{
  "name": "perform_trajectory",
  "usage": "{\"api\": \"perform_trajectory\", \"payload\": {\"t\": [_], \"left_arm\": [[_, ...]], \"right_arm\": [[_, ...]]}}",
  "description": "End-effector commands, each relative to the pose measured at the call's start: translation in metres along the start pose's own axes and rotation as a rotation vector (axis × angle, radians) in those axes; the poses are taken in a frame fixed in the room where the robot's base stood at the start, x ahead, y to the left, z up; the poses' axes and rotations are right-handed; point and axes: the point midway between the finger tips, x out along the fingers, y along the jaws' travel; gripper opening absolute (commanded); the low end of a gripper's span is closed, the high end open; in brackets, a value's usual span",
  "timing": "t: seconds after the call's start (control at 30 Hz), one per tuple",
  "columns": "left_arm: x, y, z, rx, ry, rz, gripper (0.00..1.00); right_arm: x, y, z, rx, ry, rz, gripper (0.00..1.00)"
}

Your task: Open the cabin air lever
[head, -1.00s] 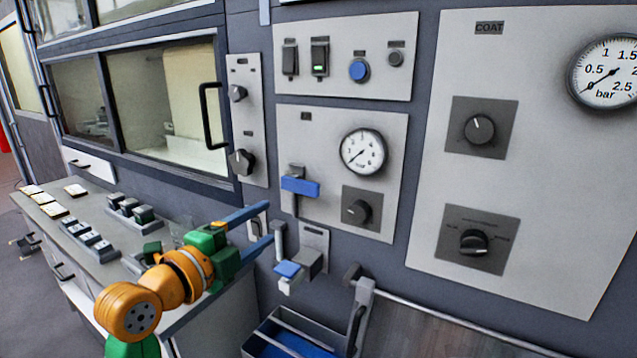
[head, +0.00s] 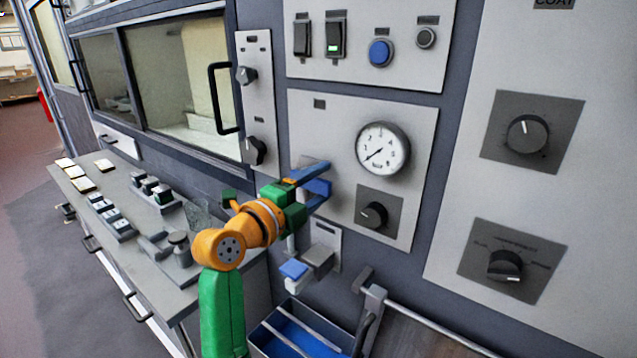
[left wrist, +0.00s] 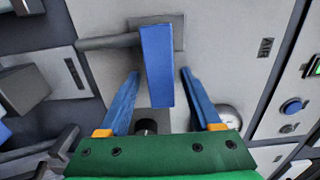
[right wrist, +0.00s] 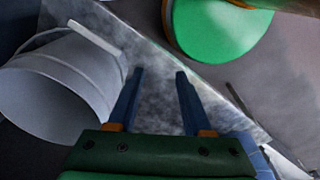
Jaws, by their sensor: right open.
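In the left wrist view the blue handle (left wrist: 157,65) stands between the two fingers of my left gripper (left wrist: 160,73), with a visible gap on each side. My left gripper is open. A second blue-handled lever (head: 293,269) is lower on the wall. My right gripper (right wrist: 160,73) is open and empty, away from the panel.
A pressure gauge (head: 383,150) and a dark knob (head: 374,215) are just right of the lever. A bin with blue inside (head: 270,338) is below. A bench (head: 125,215) with small blocks is at left. A grey bucket (right wrist: 60,88) is near my right gripper.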

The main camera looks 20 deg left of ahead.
Motion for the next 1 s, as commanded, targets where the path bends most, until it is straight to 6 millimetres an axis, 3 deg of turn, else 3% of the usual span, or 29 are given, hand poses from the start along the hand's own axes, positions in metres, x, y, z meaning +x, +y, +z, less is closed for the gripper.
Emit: {"api": "perform_trajectory", "payload": {"t": [0.03,0.23,1.0], "left_arm": [[-0.0001,0.0002,0.0,0.0,0.0,0.0,0.54],[-0.0002,0.0002,0.0001,0.0,0.0,0.0,0.0],[-0.0003,0.0001,0.0,-0.001,0.0,0.0,0.0]], "right_arm": [[0.0002,-0.0001,-0.0002,0.0,0.0,0.0,0.5],[0.0002,-0.0002,-0.0005,0.0,0.001,0.0,0.5],[0.0002,0.0005,-0.0013,0.0,0.003,0.001,0.5]]}}
